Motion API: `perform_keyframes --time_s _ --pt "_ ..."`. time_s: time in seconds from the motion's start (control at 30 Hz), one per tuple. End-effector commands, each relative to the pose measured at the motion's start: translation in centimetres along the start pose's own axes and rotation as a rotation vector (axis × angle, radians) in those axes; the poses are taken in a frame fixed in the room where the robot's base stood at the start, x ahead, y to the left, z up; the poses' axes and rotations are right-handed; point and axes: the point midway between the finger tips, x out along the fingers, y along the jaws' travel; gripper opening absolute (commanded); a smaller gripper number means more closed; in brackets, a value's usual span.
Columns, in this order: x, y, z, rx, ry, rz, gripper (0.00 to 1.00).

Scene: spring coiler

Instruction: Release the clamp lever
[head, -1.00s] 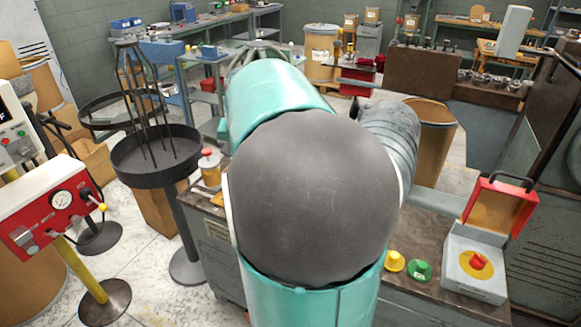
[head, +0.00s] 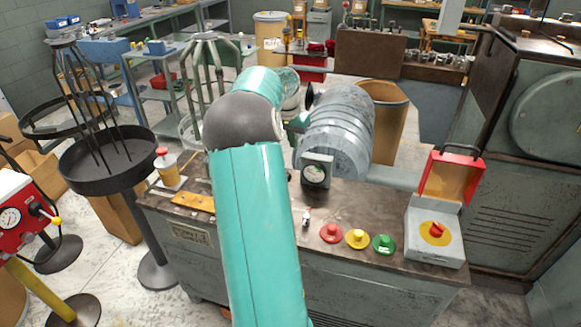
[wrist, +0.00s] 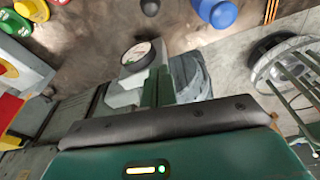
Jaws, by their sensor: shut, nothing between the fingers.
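No part stands out clearly as the clamp lever. A dark round knob (head: 309,96) shows at the left end of the grey ribbed drum (head: 350,135) in the head view. A small upright lever (head: 306,217) stands on the bench below the dial gauge (head: 315,172). My arm hides most of the gripper in the head view. I cannot tell whether it touches anything.
Red (head: 331,233), yellow (head: 357,238) and green (head: 382,244) buttons line the bench front. A grey box with an open red lid (head: 450,175) stands at right. A blue knob (wrist: 223,13) shows in the wrist view. A black round tray (head: 108,160) stands left.

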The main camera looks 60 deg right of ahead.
Motion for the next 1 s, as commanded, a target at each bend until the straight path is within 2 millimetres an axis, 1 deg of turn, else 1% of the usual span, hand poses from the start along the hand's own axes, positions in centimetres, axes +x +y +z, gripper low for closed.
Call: perform_keyframes --time_s 0.13,0.27,0.5,0.7,0.73,0.8,1.0 --pt "0.6 0.0 0.1 -0.001 -0.001 0.0 0.0" --pt "2.2 0.0 0.1 -0.001 -0.003 0.001 0.0" --pt "6.8 0.0 0.1 0.0 -0.002 0.002 0.0" --pt "10.1 0.0 0.1 -0.001 -0.003 0.001 0.0" --pt "10.3 -0.1 0.2 -0.001 -0.002 -0.001 0.0" --pt "9.4 -0.2 1.4 -0.003 0.001 -0.003 0.0" --pt "8.7 -0.1 3.4 -0.002 0.001 -0.002 0.0"
